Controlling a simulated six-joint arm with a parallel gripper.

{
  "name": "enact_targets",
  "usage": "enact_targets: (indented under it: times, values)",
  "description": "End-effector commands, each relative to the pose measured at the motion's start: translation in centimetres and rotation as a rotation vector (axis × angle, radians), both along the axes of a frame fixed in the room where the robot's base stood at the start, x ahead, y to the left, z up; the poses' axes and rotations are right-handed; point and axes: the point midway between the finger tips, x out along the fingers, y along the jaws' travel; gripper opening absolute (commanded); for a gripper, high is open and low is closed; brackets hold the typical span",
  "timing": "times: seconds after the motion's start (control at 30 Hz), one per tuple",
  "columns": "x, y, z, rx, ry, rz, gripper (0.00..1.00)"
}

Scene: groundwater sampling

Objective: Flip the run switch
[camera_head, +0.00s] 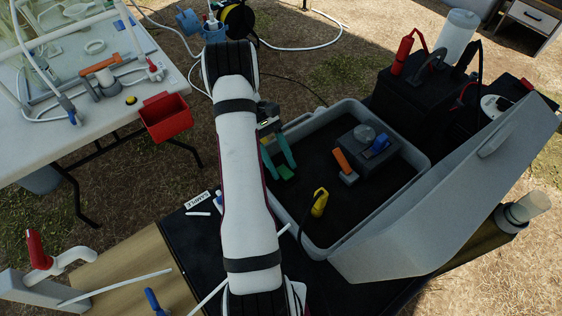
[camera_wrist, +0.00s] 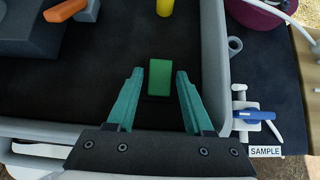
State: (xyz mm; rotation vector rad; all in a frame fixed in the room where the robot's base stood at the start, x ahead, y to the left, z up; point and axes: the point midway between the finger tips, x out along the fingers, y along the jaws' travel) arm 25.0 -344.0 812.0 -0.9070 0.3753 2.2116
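No part is labelled as the run switch. Inside the open grey case (camera_head: 418,166) a dark control box (camera_head: 390,160) carries a grey round knob (camera_head: 364,133), an orange lever (camera_head: 342,159) and a blue lever (camera_head: 380,143). The orange lever also shows at the top left of the wrist view (camera_wrist: 65,11). A small green block (camera_wrist: 159,78) lies on the dark case floor, also visible in the head view (camera_head: 286,174). My gripper (camera_wrist: 160,74) is open, its teal fingers on either side of the block in the wrist view, with gaps. Its exact height is unclear.
A yellow plug-like part (camera_head: 319,203) stands inside the case. The raised lid (camera_head: 450,190) leans at the right. A SAMPLE label (camera_wrist: 265,151) and a blue-handled valve (camera_wrist: 255,115) sit just outside the case wall. Black batteries (camera_head: 410,100) stand behind.

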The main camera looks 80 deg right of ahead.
Motion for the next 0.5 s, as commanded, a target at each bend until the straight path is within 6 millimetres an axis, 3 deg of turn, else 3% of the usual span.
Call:
enact_targets:
  times: [0.07,0.37,0.5]
  values:
    - [0.0,0.0,0.0,0.0,0.0,-0.001,0.68]
    - [0.1,-0.1,0.1,0.0,0.0,-0.001,0.68]
    - [1.0,-1.1,1.4,-0.004,0.0,-0.001,0.68]
